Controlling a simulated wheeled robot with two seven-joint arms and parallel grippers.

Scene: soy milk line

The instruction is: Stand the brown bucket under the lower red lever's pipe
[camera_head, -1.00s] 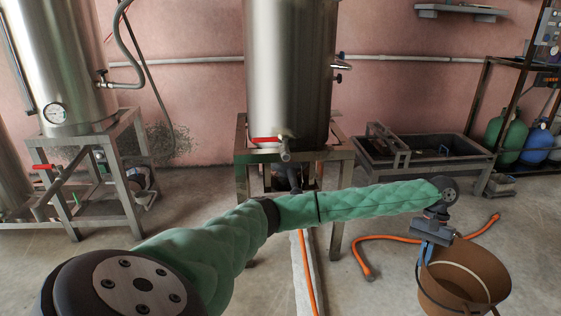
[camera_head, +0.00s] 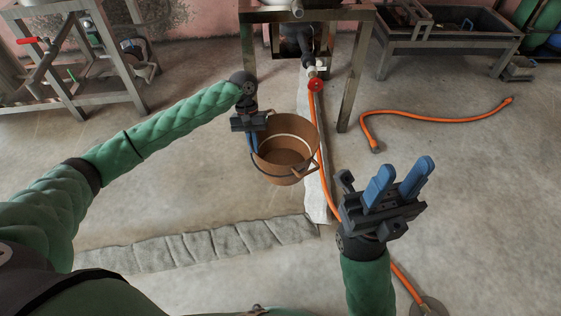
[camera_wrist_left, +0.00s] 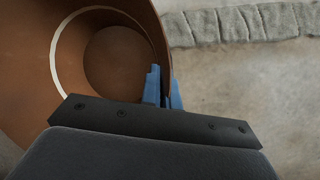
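The brown bucket (camera_head: 285,160) is upright near the middle of the head view, with its dark handle hanging at its side. My left gripper (camera_head: 253,142) is shut on its left rim; in the left wrist view the blue fingers (camera_wrist_left: 163,88) pinch the wall of the empty bucket (camera_wrist_left: 25,75). Whether the bucket touches the floor I cannot tell. The lower red lever (camera_head: 27,40) is at the upper left on a metal frame, with a pipe (camera_head: 47,60) beside it, well left of the bucket. My right gripper (camera_head: 398,183) is open and empty at lower right.
The middle tank's stand (camera_head: 345,75) is behind the bucket, with a red valve (camera_head: 316,85) and orange hose (camera_head: 327,170) running forward. Another orange hose (camera_head: 430,115) lies right. A grey cloth strip (camera_head: 200,243) lies in front. The floor on the left is mostly clear.

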